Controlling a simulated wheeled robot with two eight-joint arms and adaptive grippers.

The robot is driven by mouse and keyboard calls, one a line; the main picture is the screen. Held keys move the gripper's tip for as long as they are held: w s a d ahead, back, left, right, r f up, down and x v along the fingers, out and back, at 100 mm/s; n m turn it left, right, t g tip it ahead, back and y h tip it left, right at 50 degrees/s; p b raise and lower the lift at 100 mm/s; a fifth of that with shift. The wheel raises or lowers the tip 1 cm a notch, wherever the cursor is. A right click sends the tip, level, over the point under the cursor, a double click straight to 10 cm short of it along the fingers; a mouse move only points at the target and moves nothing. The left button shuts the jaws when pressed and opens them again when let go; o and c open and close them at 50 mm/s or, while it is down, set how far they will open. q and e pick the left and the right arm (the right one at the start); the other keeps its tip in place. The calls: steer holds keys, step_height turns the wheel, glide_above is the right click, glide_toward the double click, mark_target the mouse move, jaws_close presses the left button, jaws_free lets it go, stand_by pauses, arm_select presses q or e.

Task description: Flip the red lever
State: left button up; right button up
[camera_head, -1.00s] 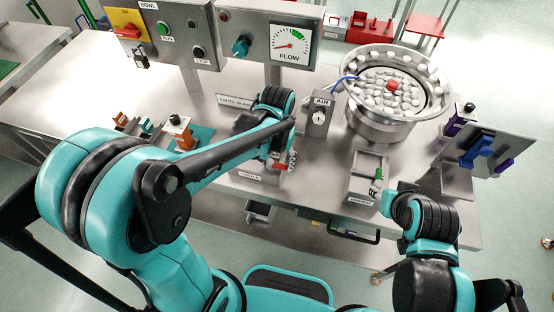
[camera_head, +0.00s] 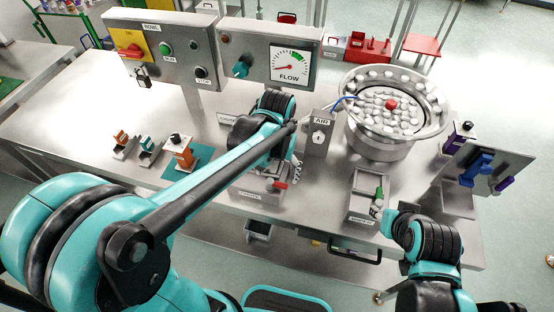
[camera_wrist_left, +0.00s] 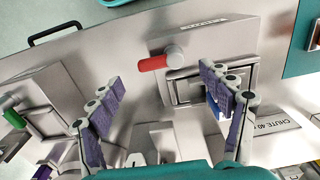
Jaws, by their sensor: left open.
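The red lever (camera_head: 279,185) sticks out from a grey chute box (camera_head: 252,193) at the table's front. It also shows in the left wrist view as a red handle (camera_wrist_left: 154,63) on a round metal pivot, beside a square opening. My left gripper (camera_wrist_left: 160,84) is open, its purple-padded fingers spread on either side below the lever in that picture. Nothing is between the fingers, and contact with the lever is not visible. In the head view the left gripper (camera_head: 294,170) is partly hidden by its own wrist. My right gripper (camera_head: 378,209) is by the green-lever box; its fingers are small.
A second box with a green lever (camera_head: 379,193) stands to the right. The AIR post (camera_head: 319,135) and bowl feeder (camera_head: 380,143) stand behind. A panel with a blue lever (camera_head: 476,167) is at far right. Control panels (camera_head: 180,48) line the back.

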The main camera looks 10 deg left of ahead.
mark_target(277, 183)
arm_select(q)
step_height(277, 183, up, 8)
steer(key=shift+f, duration=0.15)
stand_by(0.5)
steer(key=s+a+f+t+b, duration=0.5)
steer(key=s+a+f+t, duration=0.1)
steer(key=s+f+t, duration=0.1)
steer(key=shift+s+a+f+n, duration=0.15)
steer(key=shift+s+f+n, duration=0.15)
steer(key=shift+s+f, duration=0.45)
stand_by(1.0)
